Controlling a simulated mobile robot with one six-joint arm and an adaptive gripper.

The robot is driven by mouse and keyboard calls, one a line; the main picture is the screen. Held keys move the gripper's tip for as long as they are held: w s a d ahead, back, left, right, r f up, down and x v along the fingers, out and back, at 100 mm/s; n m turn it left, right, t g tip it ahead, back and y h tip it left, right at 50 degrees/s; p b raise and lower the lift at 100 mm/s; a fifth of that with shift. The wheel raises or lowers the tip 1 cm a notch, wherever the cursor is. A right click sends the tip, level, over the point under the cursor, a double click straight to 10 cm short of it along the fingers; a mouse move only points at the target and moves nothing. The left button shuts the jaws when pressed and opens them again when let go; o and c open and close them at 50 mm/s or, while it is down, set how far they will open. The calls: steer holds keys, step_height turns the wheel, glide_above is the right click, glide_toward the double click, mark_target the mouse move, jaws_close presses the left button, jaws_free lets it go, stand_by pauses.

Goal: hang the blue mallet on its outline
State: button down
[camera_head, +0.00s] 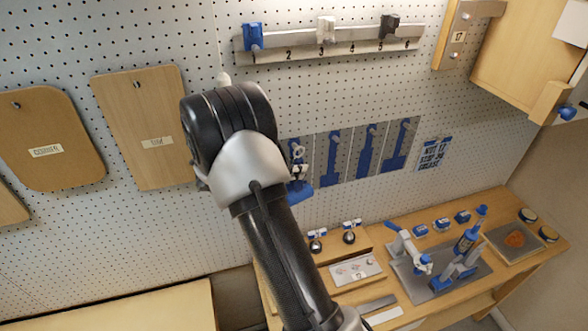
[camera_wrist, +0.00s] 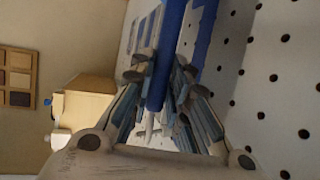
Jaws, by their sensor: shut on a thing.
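The blue mallet shows in the wrist view as a long blue shaft (camera_wrist: 171,40) between the fingers of my gripper (camera_wrist: 165,85), which is shut on it. In the head view, a blue piece of it (camera_head: 299,191) sticks out to the right of my arm, close in front of the pegboard. My arm hides most of the gripper and mallet there. Blue tool outlines on grey panels (camera_head: 333,158) (camera_head: 367,150) (camera_head: 399,146) run along the pegboard to the right. The leftmost panel is partly hidden behind my gripper, so its outline cannot be made out.
A numbered rail (camera_head: 350,45) with blue, white and black holders hangs above. Wooden boards (camera_head: 148,110) hang at left, and an open cabinet (camera_head: 520,60) is at upper right. The workbench (camera_head: 385,245) below carries blue and grey tools and a tray (camera_head: 515,240).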

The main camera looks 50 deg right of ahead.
steer(key=c, duration=1.4)
jaws_free()
steer(key=shift+c, duration=0.2)
steer(key=v, duration=1.2)
steer(key=shift+f, duration=0.1)
